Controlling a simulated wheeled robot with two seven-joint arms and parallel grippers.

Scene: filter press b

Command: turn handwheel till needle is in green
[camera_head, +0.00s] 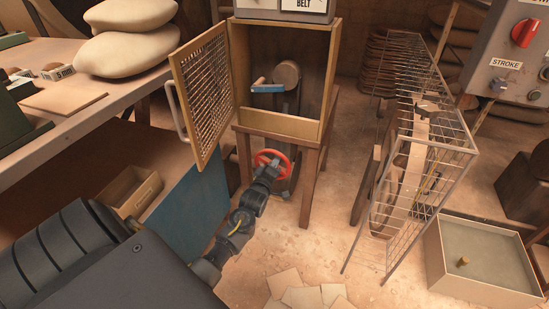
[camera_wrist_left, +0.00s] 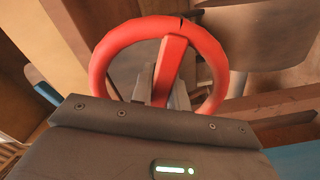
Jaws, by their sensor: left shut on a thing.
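The red handwheel (camera_head: 259,155) stands low in front of the wooden cabinet's legs in the head view. My left gripper (camera_head: 270,166) reaches it from the lower left. In the left wrist view the red rim (camera_wrist_left: 120,38) fills the upper middle, with a dark mark at its top. The fingers of my left gripper (camera_wrist_left: 162,92) sit on both sides of a red spoke, shut on it. The hub and lower rim are hidden by the gripper body. No gauge, needle or green zone can be made out. My right gripper is not in view.
The cabinet (camera_head: 236,75) has its mesh door (camera_head: 205,90) swung open to the left. A wire rack (camera_head: 440,150) stands right, beside a pale bin (camera_head: 437,262). A workbench (camera_head: 60,135) with sacks (camera_head: 125,52) is left. Paper sheets (camera_head: 300,298) lie on the floor in front.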

